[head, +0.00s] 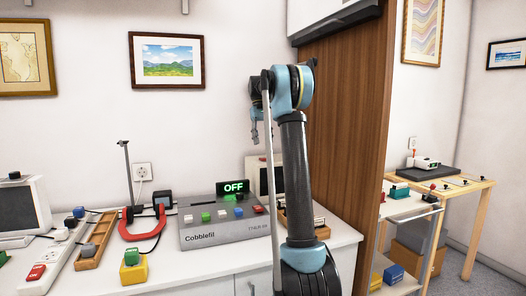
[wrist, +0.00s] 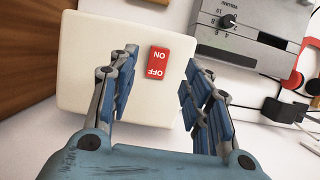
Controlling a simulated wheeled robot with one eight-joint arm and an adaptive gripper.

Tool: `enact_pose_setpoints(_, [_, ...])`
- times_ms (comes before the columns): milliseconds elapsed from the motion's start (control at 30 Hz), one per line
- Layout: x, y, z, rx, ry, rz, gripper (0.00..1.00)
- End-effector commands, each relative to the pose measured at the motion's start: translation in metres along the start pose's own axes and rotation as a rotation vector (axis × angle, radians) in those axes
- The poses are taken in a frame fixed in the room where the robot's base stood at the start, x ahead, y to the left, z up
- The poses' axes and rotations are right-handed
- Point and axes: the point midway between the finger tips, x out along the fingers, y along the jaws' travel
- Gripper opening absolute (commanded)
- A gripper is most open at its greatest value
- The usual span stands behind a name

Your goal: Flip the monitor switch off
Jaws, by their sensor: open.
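A red rocker switch (wrist: 158,62) marked ON and OFF sits on a cream box face (wrist: 88,55) in the wrist view. Its lettering is upside down there, and I cannot tell which side is pressed. My gripper (wrist: 160,72) is open, with its fingers apart on either side of the switch in the picture and nothing between them. Contact cannot be told. In the head view, my gripper (head: 255,137) hangs fingers down above a cream monitor-like casing (head: 252,176), partly hidden behind my arm. The switch is not visible there.
A grey Cobblefil console (head: 225,232) with coloured buttons and a green OFF display (head: 233,187) stands left of the casing. A red horseshoe-shaped thing (head: 143,224) is further left. A tall wooden panel (head: 345,130) rises close on the right. Another screen (head: 18,208) stands far left.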

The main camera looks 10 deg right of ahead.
Motion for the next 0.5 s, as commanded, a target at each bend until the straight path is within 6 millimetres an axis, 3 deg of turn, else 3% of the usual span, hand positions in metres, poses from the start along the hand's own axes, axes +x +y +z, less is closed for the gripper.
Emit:
enact_pose_setpoints(200, [-0.032, 0.000, -0.001, 0.000, 0.000, 0.000, 0.45])
enact_pose_setpoints(500, [-0.049, 0.000, -0.001, 0.000, 0.000, 0.000, 0.45])
